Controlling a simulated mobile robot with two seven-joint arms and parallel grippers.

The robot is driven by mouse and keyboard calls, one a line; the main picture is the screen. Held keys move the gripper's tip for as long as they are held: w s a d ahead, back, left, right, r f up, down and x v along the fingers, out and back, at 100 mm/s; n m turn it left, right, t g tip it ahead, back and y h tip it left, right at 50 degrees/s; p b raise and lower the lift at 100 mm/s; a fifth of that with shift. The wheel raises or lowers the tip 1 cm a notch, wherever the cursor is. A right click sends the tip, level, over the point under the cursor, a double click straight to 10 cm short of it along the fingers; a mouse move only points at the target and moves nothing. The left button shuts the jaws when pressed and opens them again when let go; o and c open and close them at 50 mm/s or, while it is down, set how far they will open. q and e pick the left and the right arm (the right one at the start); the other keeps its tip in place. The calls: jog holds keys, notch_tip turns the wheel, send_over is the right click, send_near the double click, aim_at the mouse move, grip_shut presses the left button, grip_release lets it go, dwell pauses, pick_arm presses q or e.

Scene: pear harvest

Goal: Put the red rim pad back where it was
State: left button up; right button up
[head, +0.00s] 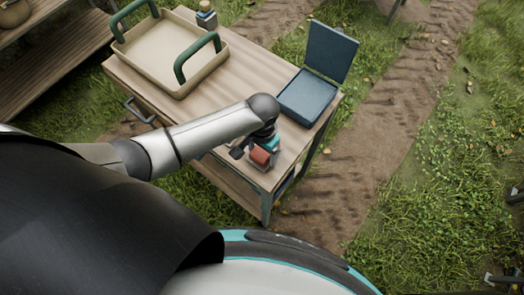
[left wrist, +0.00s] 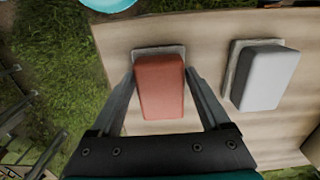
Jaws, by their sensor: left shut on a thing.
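The red rim pad (left wrist: 161,88) is a red block between the two fingers of my left gripper (left wrist: 160,84), which is shut on it. A flat grey plate (left wrist: 150,50) shows at the pad's edges, under or behind it; whether the pad touches it I cannot tell. In the head view the red pad (head: 260,156) is at the table's near right corner, with my left gripper (head: 260,151) over it. A grey-white pad (left wrist: 266,79) on a similar plate is to the right in the left wrist view. My right gripper is not in view.
The wooden table (head: 225,85) carries a beige tray (head: 165,72) with green handles, a small jar (head: 206,16) and an open blue box (head: 308,96) with its lid raised. Bare tabletop lies between tray and box. A wooden shelf (head: 45,55) is at upper left.

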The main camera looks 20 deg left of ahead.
aim_at(262, 151)
pick_arm(q)
jog(key=shift+f, duration=0.15)
jog(key=o, duration=1.4)
jog(key=shift+o, duration=0.2)
notch_tip(262, 151, up, 12)
jog(key=p, duration=0.2)
jog(key=shift+r+p, duration=0.25)
jog(key=shift+p, duration=0.1)
